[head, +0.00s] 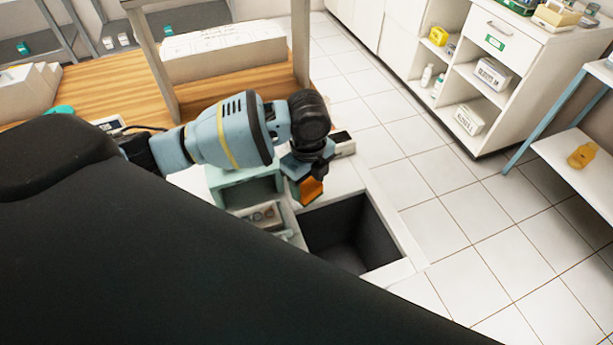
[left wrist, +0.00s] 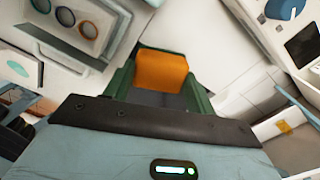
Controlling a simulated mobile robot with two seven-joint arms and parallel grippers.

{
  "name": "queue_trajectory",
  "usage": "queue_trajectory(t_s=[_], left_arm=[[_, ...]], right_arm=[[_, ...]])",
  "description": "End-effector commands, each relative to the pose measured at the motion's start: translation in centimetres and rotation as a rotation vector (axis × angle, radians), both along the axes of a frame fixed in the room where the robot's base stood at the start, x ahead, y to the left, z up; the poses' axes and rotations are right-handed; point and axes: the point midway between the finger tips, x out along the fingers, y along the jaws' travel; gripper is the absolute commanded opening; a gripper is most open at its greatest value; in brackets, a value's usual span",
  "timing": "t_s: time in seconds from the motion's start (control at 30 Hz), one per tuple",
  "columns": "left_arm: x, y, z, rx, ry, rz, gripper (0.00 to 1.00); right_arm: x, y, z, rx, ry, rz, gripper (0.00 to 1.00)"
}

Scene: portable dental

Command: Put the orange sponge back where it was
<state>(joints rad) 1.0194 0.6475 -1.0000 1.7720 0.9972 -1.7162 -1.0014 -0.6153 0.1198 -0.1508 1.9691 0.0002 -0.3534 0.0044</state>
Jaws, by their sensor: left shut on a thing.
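The orange sponge (head: 311,190) is a small orange block in the head view. It also shows in the left wrist view (left wrist: 161,70), between the green fingers. My left gripper (head: 306,185) is shut on the sponge and holds it above the white unit, beside the dark square opening (head: 350,232). In the left wrist view the left gripper (left wrist: 160,85) has the sponge at its fingertips. My right gripper shows in neither view.
A pale green open box (head: 245,190) and a small tray with round items (head: 262,216) stand left of the opening. A wooden table (head: 120,95) is at the back left. White shelves (head: 470,75) stand at the back right. The tiled floor between is clear.

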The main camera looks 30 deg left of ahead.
Motion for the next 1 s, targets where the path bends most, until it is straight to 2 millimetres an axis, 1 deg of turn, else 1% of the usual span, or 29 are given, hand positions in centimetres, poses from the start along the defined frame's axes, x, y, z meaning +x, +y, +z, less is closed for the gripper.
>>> queue_trajectory(t_s=[0.03, 0.1, 0.2, 0.47, 0.57, 0.7, 0.8, 1.0], left_arm=[[0.8, 0.6, -0.2, 0.001, 0.002, 0.003, 0.31], [1.7, 1.2, -0.3, 0.001, 0.001, 0.002, 0.31], [2.4, 1.7, -0.4, 0.000, 0.001, 0.000, 0.31], [2.9, 1.9, -0.3, 0.000, 0.000, 0.000, 0.31], [3.6, 2.4, -0.4, 0.000, -0.001, 0.001, 0.31], [3.3, 2.3, -2.6, 0.000, 0.003, 0.001, 0.31], [3.4, 2.4, -3.7, 0.001, 0.000, 0.000, 0.31], [3.4, 2.3, -3.8, 0.000, -0.002, -0.001, 0.31]], right_arm=[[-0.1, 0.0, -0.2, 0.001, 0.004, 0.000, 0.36], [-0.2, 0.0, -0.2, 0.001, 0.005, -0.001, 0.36], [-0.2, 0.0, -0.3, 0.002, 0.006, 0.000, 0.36], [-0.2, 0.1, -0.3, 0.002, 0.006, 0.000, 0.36], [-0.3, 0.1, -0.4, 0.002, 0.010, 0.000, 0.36], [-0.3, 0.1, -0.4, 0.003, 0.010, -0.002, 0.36], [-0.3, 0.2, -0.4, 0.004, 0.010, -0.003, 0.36], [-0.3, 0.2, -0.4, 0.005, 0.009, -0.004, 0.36]])
